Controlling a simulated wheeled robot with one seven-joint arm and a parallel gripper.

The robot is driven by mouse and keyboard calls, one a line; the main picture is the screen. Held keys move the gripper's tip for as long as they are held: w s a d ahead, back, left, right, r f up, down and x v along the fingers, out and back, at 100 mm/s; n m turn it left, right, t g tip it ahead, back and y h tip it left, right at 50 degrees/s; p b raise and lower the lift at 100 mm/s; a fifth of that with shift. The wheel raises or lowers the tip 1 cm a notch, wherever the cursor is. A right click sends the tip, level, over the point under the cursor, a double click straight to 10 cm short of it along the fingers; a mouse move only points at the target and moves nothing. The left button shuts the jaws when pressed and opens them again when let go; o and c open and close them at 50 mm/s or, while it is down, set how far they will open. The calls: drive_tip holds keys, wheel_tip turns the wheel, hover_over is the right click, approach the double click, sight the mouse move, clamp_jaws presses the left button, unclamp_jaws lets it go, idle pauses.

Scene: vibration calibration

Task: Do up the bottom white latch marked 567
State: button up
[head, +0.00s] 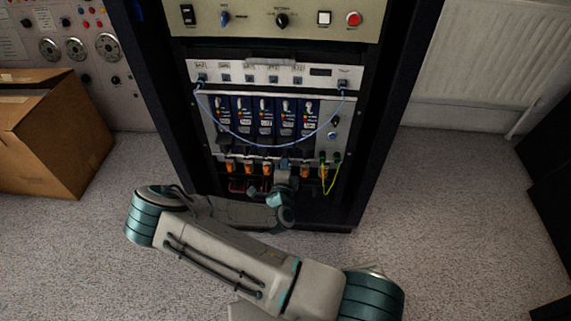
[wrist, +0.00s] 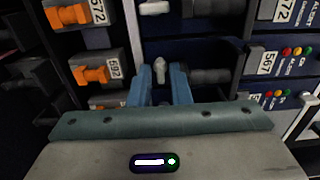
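In the wrist view a white latch (wrist: 160,70) sits in the lower row, level with a white tag reading 567 (wrist: 265,62). The latch stands roughly upright in the picture. My gripper (wrist: 163,76) has its two blue fingers apart, one on each side of this latch, with a visible gap. I cannot tell whether either finger touches it. In the head view my gripper (head: 284,164) is at the lower edge of the rack's blue modules (head: 264,128) and hides the latch there.
Orange latches tagged 572 (wrist: 68,15) and 592 (wrist: 92,75) are close on the left. Another white latch (wrist: 155,8) is above. A blue cable (head: 262,146) hangs across the modules. Green-yellow leads (head: 330,178) are right of my gripper. A cardboard box (head: 50,135) stands left.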

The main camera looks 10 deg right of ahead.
clamp_jaws()
drive_tip(key=shift+r+p, duration=0.15)
drive_tip(key=shift+p, duration=0.45)
drive_tip(key=m+p, duration=1.7)
drive_tip(key=m, duration=0.1)
drive_tip(key=shift+p, duration=0.35)
drive_tip(key=shift+f, duration=0.2)
